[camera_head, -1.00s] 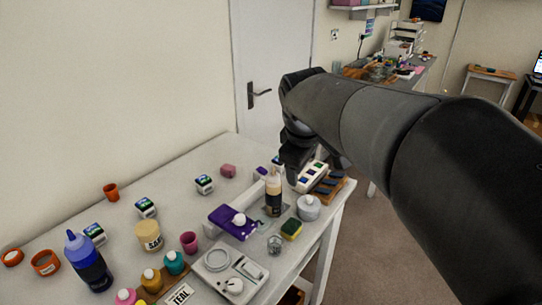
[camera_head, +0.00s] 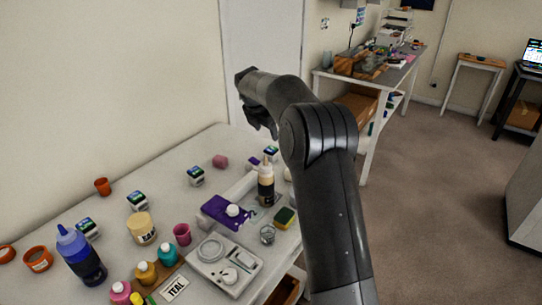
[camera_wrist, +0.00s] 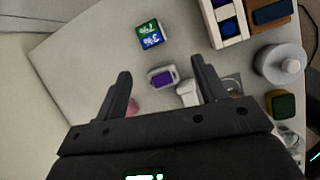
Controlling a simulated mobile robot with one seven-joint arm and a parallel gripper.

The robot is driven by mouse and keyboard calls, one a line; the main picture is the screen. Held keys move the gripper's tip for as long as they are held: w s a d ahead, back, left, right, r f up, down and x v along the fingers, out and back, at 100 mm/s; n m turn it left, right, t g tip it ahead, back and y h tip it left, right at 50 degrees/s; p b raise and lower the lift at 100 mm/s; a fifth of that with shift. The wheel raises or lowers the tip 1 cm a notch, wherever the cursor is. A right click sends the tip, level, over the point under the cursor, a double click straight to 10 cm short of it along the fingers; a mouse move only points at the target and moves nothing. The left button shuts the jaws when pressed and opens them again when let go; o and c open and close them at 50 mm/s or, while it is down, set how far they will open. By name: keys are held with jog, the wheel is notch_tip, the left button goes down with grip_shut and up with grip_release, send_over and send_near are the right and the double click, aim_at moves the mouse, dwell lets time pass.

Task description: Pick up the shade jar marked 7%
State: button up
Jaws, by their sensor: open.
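My gripper (camera_wrist: 164,76) is open and empty above the table's far end.
A brown-and-clear bottle (camera_head: 266,186), purple box (camera_head: 226,212) and sponge (camera_head: 285,217) crowd the right side. A white rack (camera_wrist: 227,22) and grey jar (camera_wrist: 281,64) are close by.

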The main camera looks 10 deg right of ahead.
jog(key=n, duration=0.2)
send_near(270, 149)
jog(key=x, duration=1.1)
jog(key=shift+s+d+f, duration=0.1)
jog(key=shift+s+f, duration=0.05)
jog(key=shift+f, duration=0.1)
jog(key=c, duration=1.1)
jog(key=shift+r, duration=0.15)
